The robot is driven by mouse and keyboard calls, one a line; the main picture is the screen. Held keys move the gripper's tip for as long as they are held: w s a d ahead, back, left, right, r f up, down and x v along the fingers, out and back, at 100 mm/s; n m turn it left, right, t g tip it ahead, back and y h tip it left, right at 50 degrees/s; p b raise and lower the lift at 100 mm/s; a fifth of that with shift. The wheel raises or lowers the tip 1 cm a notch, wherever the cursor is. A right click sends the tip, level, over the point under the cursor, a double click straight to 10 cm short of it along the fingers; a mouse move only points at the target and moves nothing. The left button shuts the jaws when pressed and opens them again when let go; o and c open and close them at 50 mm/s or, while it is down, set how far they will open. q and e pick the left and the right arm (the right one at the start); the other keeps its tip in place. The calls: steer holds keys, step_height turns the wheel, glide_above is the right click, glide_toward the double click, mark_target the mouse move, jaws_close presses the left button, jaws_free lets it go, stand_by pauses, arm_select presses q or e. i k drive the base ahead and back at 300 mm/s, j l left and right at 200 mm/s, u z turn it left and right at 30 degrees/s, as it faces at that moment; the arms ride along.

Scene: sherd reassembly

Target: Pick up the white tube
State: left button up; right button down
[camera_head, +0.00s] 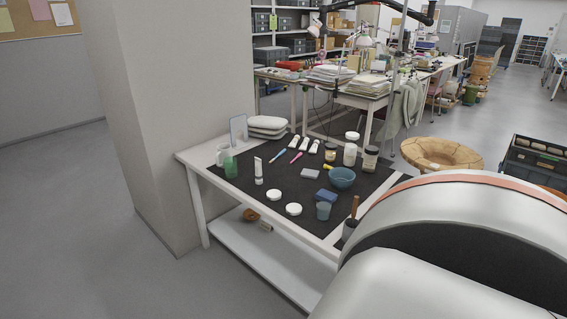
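A white tube (258,171) with a dark label stands upright on the dark mat (282,185), near the left side of the table. More small white tubes (304,144) lie side by side at the back of the mat, so more than one tube is in view. None of them is held. Neither my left gripper nor my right gripper is in view. A large white part of my own body with an orange stripe fills the lower right and covers the table's near right corner.
The white table (188,161) stands against a pillar (190,120). Near the upright tube are a green bottle (230,167) and a white lid (273,194). Open floor lies left.

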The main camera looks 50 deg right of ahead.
mark_target(258, 172)
steer(key=z, duration=1.7)
steer(key=i+j+z, duration=0.1)
steer(key=z, duration=0.3)
steer(key=j+z, duration=0.15)
steer(key=z, duration=0.2)
steer(key=i+j+z, duration=0.1)
steer(key=z, duration=0.3)
steer(key=j+z, duration=0.25)
steer(key=j, duration=0.2)
steer(key=j+z, duration=0.3)
steer(key=j, duration=0.2)
steer(key=j+z, duration=0.1)
steer(key=j, duration=0.55)
steer(key=j+z, duration=0.15)
steer(key=j, duration=0.5)
steer(key=k+j+z, duration=0.1)
steer(key=j, duration=0.5)
